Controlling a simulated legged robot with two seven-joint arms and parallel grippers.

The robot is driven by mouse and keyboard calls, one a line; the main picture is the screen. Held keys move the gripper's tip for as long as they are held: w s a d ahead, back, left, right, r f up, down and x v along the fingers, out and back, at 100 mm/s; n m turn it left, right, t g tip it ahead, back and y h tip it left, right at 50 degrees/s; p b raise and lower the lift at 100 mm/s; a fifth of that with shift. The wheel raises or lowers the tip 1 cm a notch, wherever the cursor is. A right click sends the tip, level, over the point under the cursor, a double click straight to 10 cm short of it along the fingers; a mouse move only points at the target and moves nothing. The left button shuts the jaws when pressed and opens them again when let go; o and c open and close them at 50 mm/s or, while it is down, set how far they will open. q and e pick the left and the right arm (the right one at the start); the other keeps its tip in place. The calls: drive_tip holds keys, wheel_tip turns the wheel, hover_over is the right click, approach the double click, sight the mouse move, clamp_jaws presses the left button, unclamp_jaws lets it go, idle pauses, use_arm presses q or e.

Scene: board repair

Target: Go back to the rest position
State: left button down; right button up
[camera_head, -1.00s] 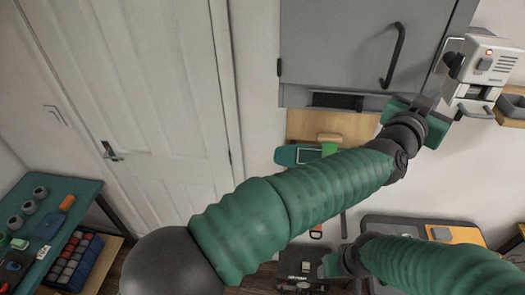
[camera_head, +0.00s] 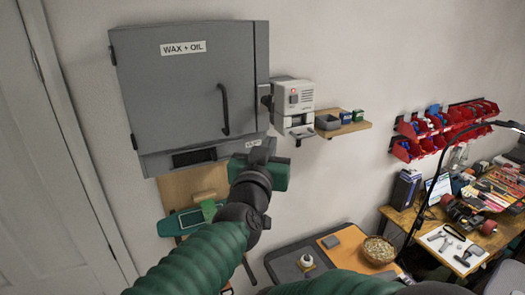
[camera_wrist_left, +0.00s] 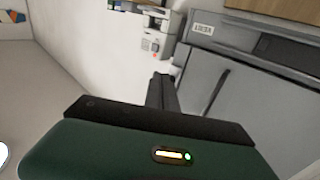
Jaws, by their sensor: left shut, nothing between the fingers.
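My left gripper (camera_head: 265,150) is shut and empty. It is raised in front of the lower right corner of a closed grey wall cabinet (camera_head: 185,90) labelled "WAX + OIL". In the left wrist view its dark fingers (camera_wrist_left: 162,90) are together, with the grey cabinet (camera_wrist_left: 255,95) behind them to the right. I cannot tell the exact gap to the cabinet. Part of my right arm (camera_head: 335,285) shows at the bottom edge; its gripper is out of view.
A small white machine with a red light (camera_head: 294,100) hangs right of the cabinet, beside a wooden shelf (camera_head: 345,129). Below are a dark table with a bowl (camera_head: 377,250) and, at right, a cluttered workbench (camera_head: 408,218) with a lamp. Red bins (camera_head: 405,150) hang above it.

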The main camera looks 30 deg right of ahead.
use_arm(q)
drive_tip(key=s+f+b, duration=0.2)
drive_tip(key=s+f, duration=0.1)
drive_tip(key=s, duration=0.1)
drive_tip(key=w+a+f+n+g+y+b, duration=0.2)
drive_tip(key=w+a+f+y+b, duration=0.2)
drive_tip(key=a+f, duration=1.15)
drive_tip(key=w+a+f+n+g+y+b, duration=0.1)
drive_tip(key=w+a+f+n+y+b, duration=0.25)
drive_tip(key=a+f, duration=1.25)
drive_tip(key=s+a+f+n+g+y+b, duration=0.2)
drive_tip(key=s+a+f+g, duration=0.1)
drive_tip(key=s+a+f, duration=0.5)
drive_tip(key=s+a+f+n+g+y+b, duration=0.2)
drive_tip(key=s+a+f, duration=0.7)
drive_tip(key=a+f, duration=0.5)
drive_tip(key=shift+a+f+g+y+b, duration=0.4)
drive_tip(key=shift+g+y+b, duration=0.35)
drive_tip(key=shift+g, duration=0.25)
use_arm(e)
drive_tip(key=s+x, duration=0.2)
drive_tip(key=x, duration=1.4)
drive_tip(key=shift+a+f, duration=0.15)
drive_tip(key=shift+f, duration=0.1)
